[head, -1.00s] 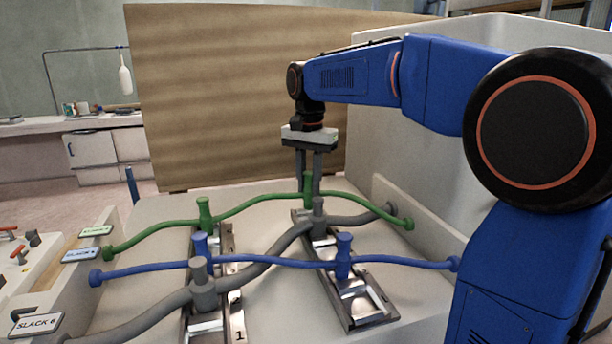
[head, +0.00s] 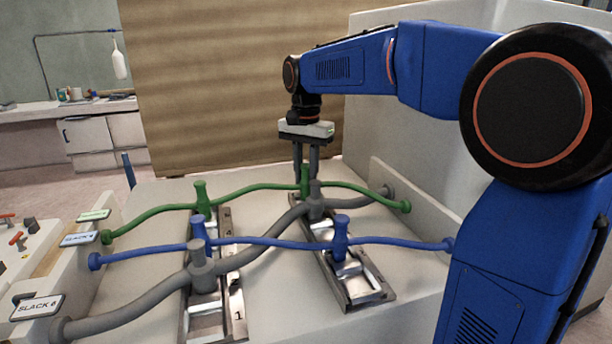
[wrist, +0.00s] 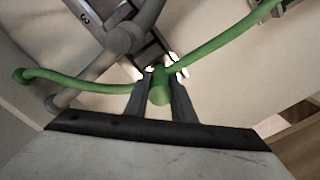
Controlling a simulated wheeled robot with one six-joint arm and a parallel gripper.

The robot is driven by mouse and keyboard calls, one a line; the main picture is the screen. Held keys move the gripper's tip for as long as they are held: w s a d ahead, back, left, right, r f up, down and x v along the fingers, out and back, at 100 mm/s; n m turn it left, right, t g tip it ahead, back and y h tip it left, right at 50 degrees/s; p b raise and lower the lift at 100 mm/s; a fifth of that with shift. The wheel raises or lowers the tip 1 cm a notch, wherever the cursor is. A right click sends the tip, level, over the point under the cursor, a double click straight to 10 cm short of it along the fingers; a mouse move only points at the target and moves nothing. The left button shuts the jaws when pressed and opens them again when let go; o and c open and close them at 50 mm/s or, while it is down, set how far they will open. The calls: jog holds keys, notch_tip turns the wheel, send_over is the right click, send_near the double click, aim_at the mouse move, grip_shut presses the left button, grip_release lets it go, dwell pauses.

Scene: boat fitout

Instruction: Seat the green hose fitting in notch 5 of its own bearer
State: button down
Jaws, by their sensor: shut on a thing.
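My gripper (head: 306,168) points down and is shut on the green hose fitting (head: 305,182) at the far end of the right bearer (head: 368,293). In the wrist view the green fitting (wrist: 160,88) sits between the two fingertips (wrist: 160,92). The green hose (head: 250,190) runs through it from left to right. A second green fitting (head: 201,192) stands at the far end of the left bearer (head: 236,300). Whether the held fitting rests in a notch cannot be seen, as the fingers and the grey fitting cover that spot.
A grey fitting (head: 315,200) stands right in front of the held one, its thick hose crossing diagonally. A blue hose (head: 280,243) with fittings runs nearer, over both bearers. A white wall rises at the right. SLACK plates (head: 37,307) line the left edge.

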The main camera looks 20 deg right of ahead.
jog(key=shift+f, duration=0.5)
jog(key=c, duration=1.4)
grip_release()
notch_tip(320, 180, up, 17)
jog(key=shift+r, duration=0.2)
jog(key=shift+s, duration=0.1)
